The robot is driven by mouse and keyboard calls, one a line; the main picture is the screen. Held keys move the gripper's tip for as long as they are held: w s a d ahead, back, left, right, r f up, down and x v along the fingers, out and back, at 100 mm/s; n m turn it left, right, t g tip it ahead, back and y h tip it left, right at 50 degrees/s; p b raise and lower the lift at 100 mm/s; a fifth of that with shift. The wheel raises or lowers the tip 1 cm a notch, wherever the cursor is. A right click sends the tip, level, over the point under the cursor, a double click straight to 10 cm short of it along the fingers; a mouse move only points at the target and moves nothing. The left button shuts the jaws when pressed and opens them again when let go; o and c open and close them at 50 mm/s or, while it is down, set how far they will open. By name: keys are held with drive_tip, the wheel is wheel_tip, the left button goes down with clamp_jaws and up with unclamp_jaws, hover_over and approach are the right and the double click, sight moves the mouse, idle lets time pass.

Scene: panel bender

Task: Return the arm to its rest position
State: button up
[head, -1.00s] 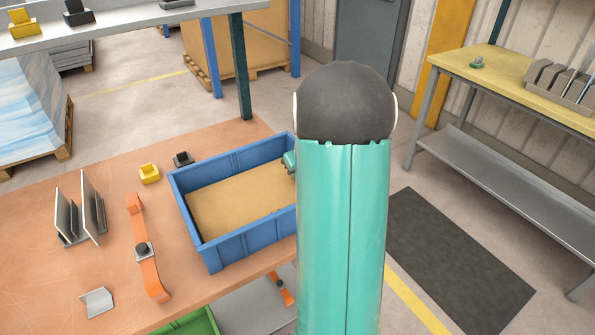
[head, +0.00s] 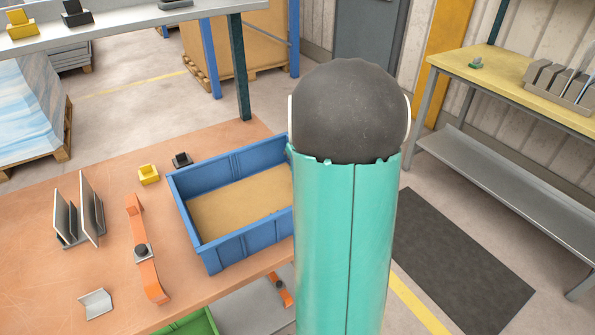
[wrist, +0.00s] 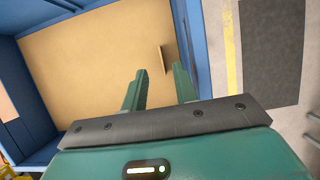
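My gripper (wrist: 160,88) shows in the wrist view with its two green fingers apart and nothing between them. It is over the blue bin (wrist: 200,50), near the bin's right wall. In the head view my teal arm with its dark round joint stands in front and hides the gripper and the right end of the blue bin (head: 232,245). The bin's floor (wrist: 90,60) is tan and looks bare, apart from a small tan piece (wrist: 168,57) by the right wall in the wrist view; I cannot tell what that piece is.
The orange bench (head: 215,290) also holds an orange strap-like tool (head: 147,270), a grey plate rack (head: 80,215), a bent metal piece (head: 96,303), a yellow block (head: 148,175) and a black block (head: 181,160). A yellow-topped table (head: 500,75) stands at right. The floor between is open.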

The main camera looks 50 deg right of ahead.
drive_tip(key=v, duration=0.8)
drive_tip(key=shift+r, duration=0.25)
drive_tip(key=shift+s, duration=0.15)
